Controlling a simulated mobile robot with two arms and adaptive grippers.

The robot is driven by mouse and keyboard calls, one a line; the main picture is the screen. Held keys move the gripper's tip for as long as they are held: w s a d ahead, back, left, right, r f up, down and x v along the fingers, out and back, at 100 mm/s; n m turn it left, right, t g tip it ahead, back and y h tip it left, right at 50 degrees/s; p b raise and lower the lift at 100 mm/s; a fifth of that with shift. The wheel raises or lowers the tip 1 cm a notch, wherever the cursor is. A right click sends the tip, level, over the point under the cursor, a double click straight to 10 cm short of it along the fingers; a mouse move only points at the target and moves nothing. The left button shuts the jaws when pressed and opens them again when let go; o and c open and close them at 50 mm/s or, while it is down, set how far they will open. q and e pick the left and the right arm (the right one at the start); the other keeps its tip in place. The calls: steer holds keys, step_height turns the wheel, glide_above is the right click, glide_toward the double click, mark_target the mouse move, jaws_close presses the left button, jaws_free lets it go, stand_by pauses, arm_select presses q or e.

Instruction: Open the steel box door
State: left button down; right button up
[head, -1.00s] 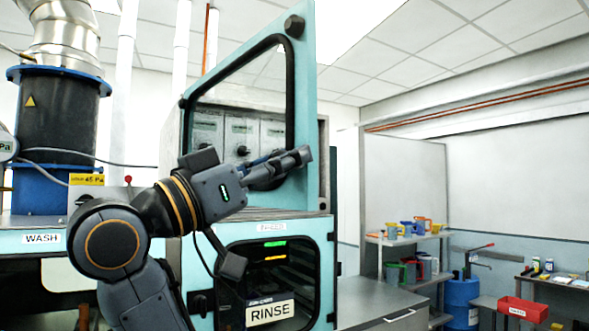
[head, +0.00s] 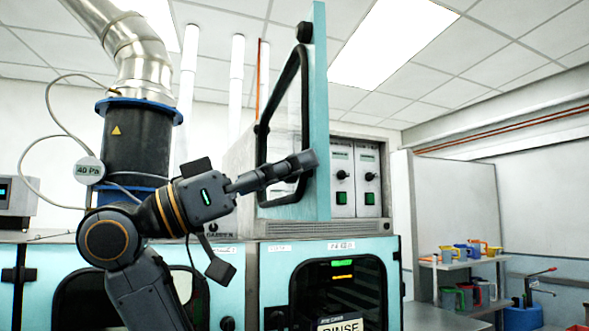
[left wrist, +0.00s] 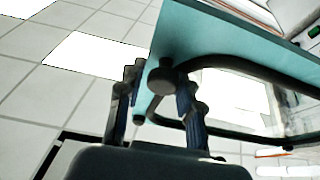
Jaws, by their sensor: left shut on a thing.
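In the left wrist view the fingers (left wrist: 155,95) lie on either side of a dark round knob at the edge of the door (left wrist: 215,45). The fingers hide part of the grip. My right gripper is not in view.
Below is the teal bench front with a dark RINSE window (head: 340,290). A black cylinder with a steel duct (head: 140,145) stands at the left behind my arm. A shelf with coloured jugs (head: 465,260) is at the right.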

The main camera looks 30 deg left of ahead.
arm_select(q)
steer(key=shift+a+r, duration=0.2)
steer(key=c, duration=1)
jaws_free()
steer(key=shift+a+f, duration=0.15)
steer(key=v, duration=1.2)
steer(key=shift+w+f, duration=0.1)
steer(key=shift+w, duration=0.05)
